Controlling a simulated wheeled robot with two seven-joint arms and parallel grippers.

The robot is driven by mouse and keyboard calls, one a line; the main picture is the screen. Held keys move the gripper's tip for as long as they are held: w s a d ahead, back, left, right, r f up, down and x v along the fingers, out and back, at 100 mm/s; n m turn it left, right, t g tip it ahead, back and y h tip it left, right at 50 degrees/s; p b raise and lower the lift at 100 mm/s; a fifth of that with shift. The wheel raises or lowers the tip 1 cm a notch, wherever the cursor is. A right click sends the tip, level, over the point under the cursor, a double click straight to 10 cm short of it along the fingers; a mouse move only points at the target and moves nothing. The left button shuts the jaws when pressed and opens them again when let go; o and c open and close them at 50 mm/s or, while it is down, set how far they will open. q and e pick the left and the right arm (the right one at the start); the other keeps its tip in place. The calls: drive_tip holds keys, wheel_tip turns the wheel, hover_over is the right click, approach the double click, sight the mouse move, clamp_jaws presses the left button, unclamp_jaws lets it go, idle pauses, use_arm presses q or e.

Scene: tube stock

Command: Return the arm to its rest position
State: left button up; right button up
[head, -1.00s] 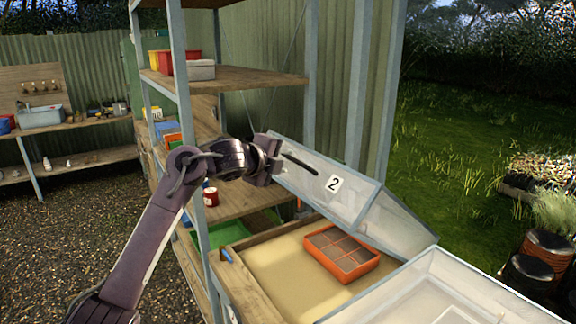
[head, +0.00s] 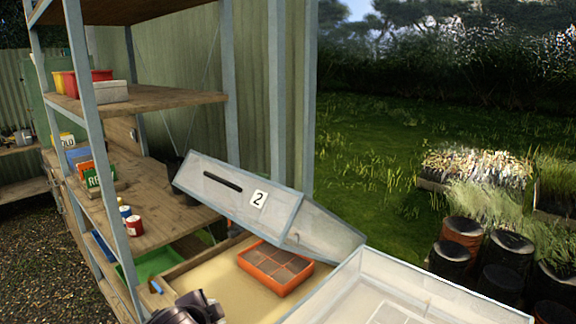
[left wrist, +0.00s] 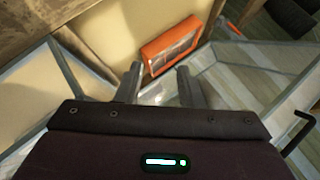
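My left arm (head: 187,309) shows only as a dark joint at the bottom edge of the head view; its gripper is out of that picture. In the left wrist view my left gripper (left wrist: 160,80) has its two fingers apart with nothing held between them. The clear lid marked 2 (head: 235,190) stands raised and tilted, its dark handle free of any gripper. Below it an orange tray (head: 275,268) of dark cells rests on the sandy bed; it also shows beyond the fingers in the left wrist view (left wrist: 170,48). My right gripper is not in view.
A second clear frame (head: 440,285) lies at the lower right. A shelf rack (head: 150,103) with pots and packets stands at left, its metal post close to my arm. Dark pots (head: 462,240) with plants stand on the grass at right.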

use_arm(q)
drive_tip(key=s+a+f+n+g, duration=0.1)
drive_tip(key=s+f+n+g, duration=0.3)
drive_tip(key=s, duration=0.9)
drive_tip(key=s+a+f+n+g, duration=0.2)
drive_tip(key=s+f+n, duration=0.3)
drive_tip(key=s, duration=0.8)
wheel_tip(320, 180, down, 29)
drive_tip(key=s+n+g, duration=0.1)
drive_tip(key=s+g, duration=0.1)
drive_tip(key=s+a+f+g+y, duration=0.1)
drive_tip(key=s+a+f, duration=0.2)
drive_tip(key=s+f, duration=1.5)
drive_tip(key=shift+s+f, duration=0.25)
drive_tip(key=shift+s, duration=0.65)
drive_tip(key=shift+a, duration=0.1)
